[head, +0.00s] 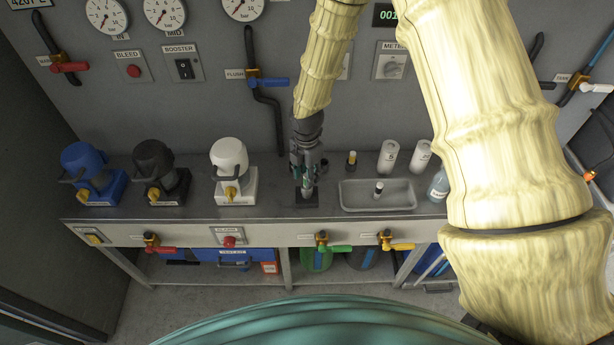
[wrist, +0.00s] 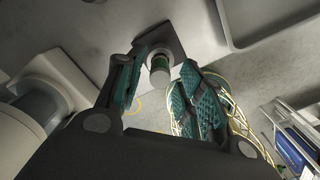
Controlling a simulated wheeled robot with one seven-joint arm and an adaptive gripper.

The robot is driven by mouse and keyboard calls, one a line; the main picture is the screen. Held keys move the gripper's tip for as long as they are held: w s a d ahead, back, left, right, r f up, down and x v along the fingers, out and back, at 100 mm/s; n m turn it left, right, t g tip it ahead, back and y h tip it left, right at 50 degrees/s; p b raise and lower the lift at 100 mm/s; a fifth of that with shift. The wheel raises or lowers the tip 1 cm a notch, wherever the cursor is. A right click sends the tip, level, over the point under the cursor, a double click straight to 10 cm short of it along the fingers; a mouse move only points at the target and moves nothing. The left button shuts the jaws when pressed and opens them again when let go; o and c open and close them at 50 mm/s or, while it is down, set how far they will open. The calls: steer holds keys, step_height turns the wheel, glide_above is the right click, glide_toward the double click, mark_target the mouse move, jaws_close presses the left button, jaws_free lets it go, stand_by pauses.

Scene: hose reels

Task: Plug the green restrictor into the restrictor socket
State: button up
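The green restrictor (wrist: 159,63) is a small pale cylinder with a green band. In the wrist view it stands at the dark square socket plate (wrist: 174,37), between my fingers. In the head view the restrictor (head: 308,190) is upright over the dark socket plate (head: 308,202) on the bench, partly covered by my fingers. How deep it sits in the socket cannot be told. My gripper (wrist: 163,75) points down around it, with a visible gap on each side between finger and restrictor. It is open, and also shows in the head view (head: 306,178).
A grey tray (head: 397,202) right of the socket holds a small dark-and-white cylinder (head: 378,189). Behind it stand a black-and-brass piece (head: 351,161) and white canisters (head: 390,157). A white reel (head: 229,157) on its base is to the left. Gauges and valves line the back panel.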

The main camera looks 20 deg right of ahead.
step_height(320, 180, up, 11)
steer(key=b, duration=0.3)
steer(key=s+a+f+m+y, duration=0.1)
steer(key=s+f+m, duration=0.6)
steer(key=f, duration=0.4)
steer(key=s+a+f+m+y, duration=0.1)
steer(key=s+f+m, duration=0.4)
steer(key=s+f, duration=0.5)
steer(key=s+d+f+m, duration=0.1)
steer(key=s+f+m, duration=0.2)
steer(key=s, duration=0.3)
steer(key=s+d+f+m+h, duration=0.1)
steer(key=s+d+f+m, duration=0.1)
steer(key=s+m, duration=0.3)
steer(key=s+d+f+m, duration=0.2)
steer(key=s+f+m, duration=0.2)
steer(key=s, duration=0.4)
steer(key=shift+s+d+h, duration=0.15)
steer(key=shift+d+h, duration=0.1)
steer(key=shift+h, duration=0.15)
steer(key=shift+f+b, duration=0.85)
steer(key=shift+b, duration=0.15)
